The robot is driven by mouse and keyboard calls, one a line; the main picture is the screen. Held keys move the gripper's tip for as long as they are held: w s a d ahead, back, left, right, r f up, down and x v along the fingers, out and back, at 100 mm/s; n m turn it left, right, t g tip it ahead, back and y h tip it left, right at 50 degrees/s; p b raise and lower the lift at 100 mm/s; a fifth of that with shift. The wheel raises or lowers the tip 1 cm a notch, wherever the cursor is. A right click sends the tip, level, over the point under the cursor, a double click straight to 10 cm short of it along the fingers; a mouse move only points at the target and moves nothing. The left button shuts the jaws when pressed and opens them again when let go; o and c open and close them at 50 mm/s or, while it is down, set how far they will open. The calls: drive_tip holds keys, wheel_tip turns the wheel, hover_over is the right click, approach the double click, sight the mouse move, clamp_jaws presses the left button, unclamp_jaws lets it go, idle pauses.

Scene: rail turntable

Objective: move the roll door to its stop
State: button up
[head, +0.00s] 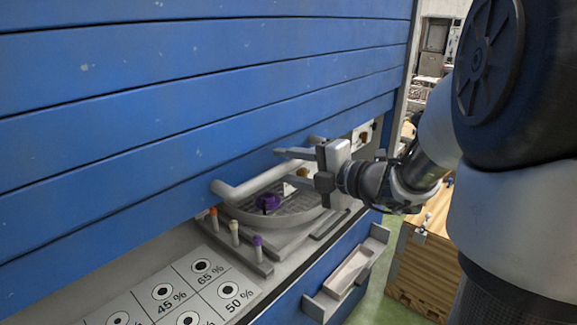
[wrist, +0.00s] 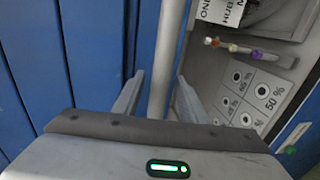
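The roll door (head: 150,110) is a wide blue slatted door. It is partly raised, with a gap under its lower edge. A grey bar handle (head: 250,181) runs along its bottom slat. My gripper (head: 284,168) is at the right part of this handle. In the wrist view the handle (wrist: 166,60) passes between the two fingers of my gripper (wrist: 160,80). The fingers are apart, with a visible gap on the left side of the bar, so the gripper is open around it. The door's slats also show in the wrist view (wrist: 95,50).
Under the door are a round grey turntable (head: 300,212) with a purple knob (head: 268,202), several coloured pegs (head: 234,232) and a marked percentage board (head: 175,290). A wooden crate (head: 425,268) stands right.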

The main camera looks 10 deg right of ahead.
drive_tip(key=v, duration=1.7)
drive_tip(key=shift+s+d+p, duration=0.2)
drive_tip(key=shift+p, duration=0.25)
